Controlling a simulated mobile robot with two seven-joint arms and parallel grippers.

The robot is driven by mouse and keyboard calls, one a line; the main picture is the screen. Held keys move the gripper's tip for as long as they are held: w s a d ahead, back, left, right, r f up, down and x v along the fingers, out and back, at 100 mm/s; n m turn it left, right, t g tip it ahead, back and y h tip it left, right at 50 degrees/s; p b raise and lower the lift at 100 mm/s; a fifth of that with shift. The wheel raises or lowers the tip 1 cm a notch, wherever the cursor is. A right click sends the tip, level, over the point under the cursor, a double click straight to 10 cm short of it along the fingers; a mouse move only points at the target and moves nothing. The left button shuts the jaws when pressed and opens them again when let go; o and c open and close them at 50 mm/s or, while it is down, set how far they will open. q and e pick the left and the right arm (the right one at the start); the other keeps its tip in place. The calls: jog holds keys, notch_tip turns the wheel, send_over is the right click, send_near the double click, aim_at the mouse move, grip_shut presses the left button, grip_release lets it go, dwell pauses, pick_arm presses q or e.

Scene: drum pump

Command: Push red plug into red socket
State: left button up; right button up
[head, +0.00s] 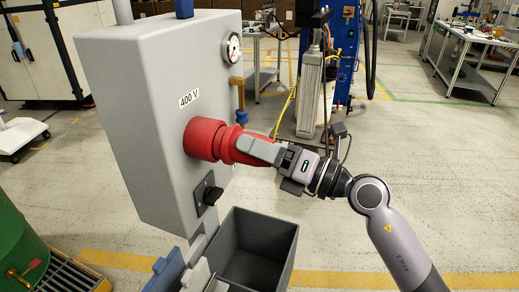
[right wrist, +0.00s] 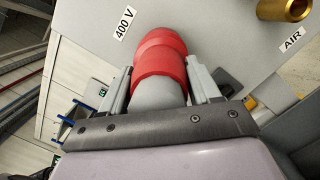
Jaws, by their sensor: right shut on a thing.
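The red socket (head: 203,139) sticks out from the face of the grey cabinet (head: 150,110), beside the "400 V" label. The red plug (head: 231,147) is lined up with the socket and meets it, with no clear gap in the head view. How deep it sits inside is hidden. My right gripper (head: 256,151) is shut on the plug from the right. In the right wrist view the plug's grey rear body (right wrist: 158,94) lies between the two fingers, with red parts (right wrist: 160,55) ahead against the cabinet. My left gripper is not in view.
A black rotary switch (head: 210,195) sits below the socket. A gauge (head: 231,47) and a brass pipe (head: 239,95) are on the cabinet's right side. An open grey bin (head: 262,243) stands below my right gripper.

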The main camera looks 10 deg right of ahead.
jog(key=shift+w+a+r, duration=0.1)
jog(key=shift+w+a, duration=0.05)
jog(key=shift+a, duration=0.1)
dwell(0.5)
jog(key=o, duration=1.2)
jog(key=shift+o, duration=0.2)
jog(key=shift+f, duration=0.2)
jog(key=shift+b+v, duration=0.35)
jog(key=shift+v, duration=1.7)
jog(key=b+v, duration=0.1)
jog(key=v, duration=0.3)
jog(key=shift+s+d, duration=0.25)
jog(key=shift+d, duration=0.05)
